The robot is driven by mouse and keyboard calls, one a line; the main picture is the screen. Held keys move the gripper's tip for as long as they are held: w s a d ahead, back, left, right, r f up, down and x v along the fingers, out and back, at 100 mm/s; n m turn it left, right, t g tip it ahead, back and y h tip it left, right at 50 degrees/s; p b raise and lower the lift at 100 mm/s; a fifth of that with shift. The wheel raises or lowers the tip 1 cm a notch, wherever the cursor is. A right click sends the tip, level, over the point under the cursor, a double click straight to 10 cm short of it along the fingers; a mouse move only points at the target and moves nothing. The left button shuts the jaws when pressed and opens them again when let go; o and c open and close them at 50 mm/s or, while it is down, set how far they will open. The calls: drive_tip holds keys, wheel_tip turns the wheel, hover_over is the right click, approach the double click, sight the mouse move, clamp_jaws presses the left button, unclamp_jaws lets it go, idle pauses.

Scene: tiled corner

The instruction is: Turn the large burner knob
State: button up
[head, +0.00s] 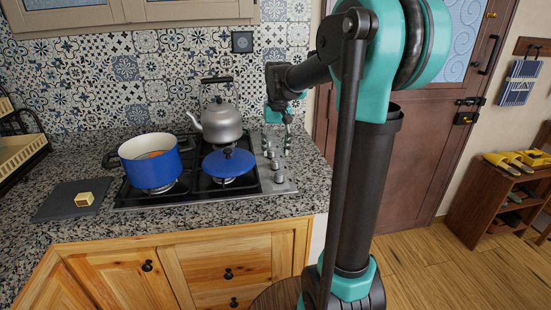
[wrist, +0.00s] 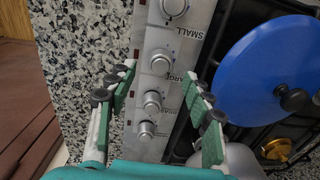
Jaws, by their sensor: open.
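A row of silver burner knobs runs down the metal control strip (wrist: 181,47) in the wrist view. The large burner knob (wrist: 160,62) appears to be the second from the top, beside a label reading "ARGE" with its first letter hidden. My gripper (wrist: 160,82) is open and empty, its green-padded fingers spread on either side of the strip. The large knob lies between the fingertips in that view, with no visible contact. In the head view my gripper (head: 277,140) points down over the back part of the knob row, and I cannot pick out the large knob there.
A blue pan lid (wrist: 256,68) lies close right of my fingers. A kettle (head: 221,124) and a blue pot (head: 150,165) stand on the cooktop (head: 192,197). Speckled counter (wrist: 88,35) is clear left of the strip.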

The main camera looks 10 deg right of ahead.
sight(277, 159)
wheel_tip(277, 159, up, 7)
idle(0.3)
drive_tip(key=shift+d, duration=0.1)
drive_tip(key=shift+f, duration=0.1)
drive_tip(key=shift+c, duration=1)
drive_tip(key=f, duration=0.4)
drive_tip(key=shift+a+f, duration=0.25)
drive_tip(key=c, duration=1)
drive_tip(key=shift+f, duration=1.5)
clamp_jaws()
